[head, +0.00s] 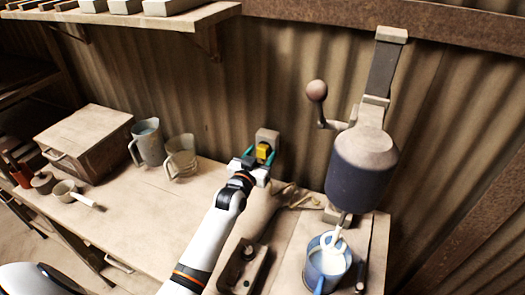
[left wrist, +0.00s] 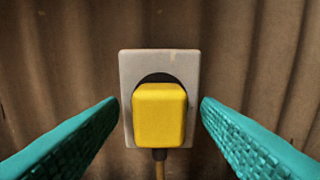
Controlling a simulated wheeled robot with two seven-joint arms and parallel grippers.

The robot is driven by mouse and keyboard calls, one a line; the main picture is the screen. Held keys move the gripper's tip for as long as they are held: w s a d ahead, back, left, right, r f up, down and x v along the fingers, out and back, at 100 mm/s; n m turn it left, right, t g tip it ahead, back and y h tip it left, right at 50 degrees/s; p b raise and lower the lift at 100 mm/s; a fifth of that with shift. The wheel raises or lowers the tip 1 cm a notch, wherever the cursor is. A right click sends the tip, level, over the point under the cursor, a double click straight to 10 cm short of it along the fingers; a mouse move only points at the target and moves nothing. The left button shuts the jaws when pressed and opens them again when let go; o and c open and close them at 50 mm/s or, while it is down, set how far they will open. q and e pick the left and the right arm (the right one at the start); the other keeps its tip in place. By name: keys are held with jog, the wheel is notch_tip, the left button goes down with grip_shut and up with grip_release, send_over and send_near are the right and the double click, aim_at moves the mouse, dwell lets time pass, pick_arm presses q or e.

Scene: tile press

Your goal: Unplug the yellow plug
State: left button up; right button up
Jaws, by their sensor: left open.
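The yellow plug (head: 263,151) sits in a pale wall socket (head: 268,136) on the corrugated wall behind the table. In the left wrist view the plug (left wrist: 159,115) is seated in the socket (left wrist: 188,65), with its cable (left wrist: 159,165) hanging from below. My left gripper (head: 256,160) is at the socket. Its teal fingers (left wrist: 160,118) are apart, one on each side of the plug, with a gap on both sides. My right gripper is not in view.
A mixing machine (head: 362,165) with a blue mug (head: 328,266) below it stands to the right. The middle of the table (head: 150,215) is mostly clear. A shelf (head: 140,20) hangs above.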

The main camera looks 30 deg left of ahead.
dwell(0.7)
pick_arm(q)
jog(key=shift+c, duration=0.6)
grip_shut()
jog(key=shift+s+p, duration=0.15)
jog(key=shift+p, duration=0.15)
jog(key=shift+s+p, duration=0.7)
jog(key=shift+s, duration=0.5)
jog(key=shift+s+d+p, duration=0.15)
jog(key=shift+s+p, duration=0.65)
jog(key=shift+s, duration=0.85)
